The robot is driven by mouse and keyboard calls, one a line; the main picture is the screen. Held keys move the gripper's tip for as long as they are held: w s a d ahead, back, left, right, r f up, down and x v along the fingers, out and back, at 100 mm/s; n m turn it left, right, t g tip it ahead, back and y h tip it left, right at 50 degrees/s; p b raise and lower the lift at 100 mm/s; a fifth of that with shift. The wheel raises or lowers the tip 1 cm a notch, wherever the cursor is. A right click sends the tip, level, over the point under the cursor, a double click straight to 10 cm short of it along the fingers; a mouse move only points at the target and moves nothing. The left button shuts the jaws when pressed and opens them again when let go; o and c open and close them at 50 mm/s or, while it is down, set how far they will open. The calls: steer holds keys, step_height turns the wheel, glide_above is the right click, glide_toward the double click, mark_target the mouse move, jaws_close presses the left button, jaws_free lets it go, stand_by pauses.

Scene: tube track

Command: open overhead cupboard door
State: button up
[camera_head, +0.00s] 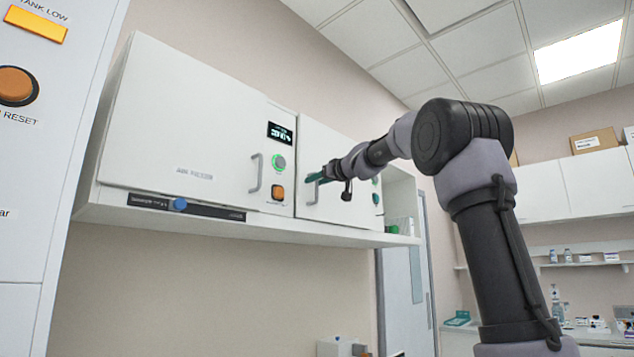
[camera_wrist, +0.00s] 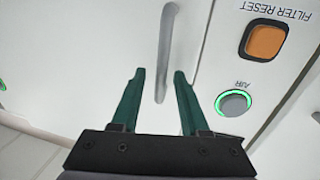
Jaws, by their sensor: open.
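A white overhead cupboard door (camera_head: 340,150) is closed on the wall, right of a control panel. Its grey bar handle (camera_head: 314,193) is partly covered by my gripper (camera_head: 316,177). The handle also shows in the wrist view (camera_wrist: 166,45), where the picture is upside down. My gripper (camera_wrist: 160,75) has teal fingers, open and empty, pointing at the door. In the wrist view the handle's near end lies between the two fingers. I cannot tell whether they touch it.
A larger white door (camera_head: 185,120) with its own handle (camera_head: 256,173) is closed on the left. Between the doors are a green-ringed button (camera_wrist: 233,102) and an orange button (camera_wrist: 265,42). A shelf ledge (camera_head: 300,230) runs below. A doorway (camera_head: 405,285) stands behind.

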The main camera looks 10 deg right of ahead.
jaws_close()
stand_by(1.3)
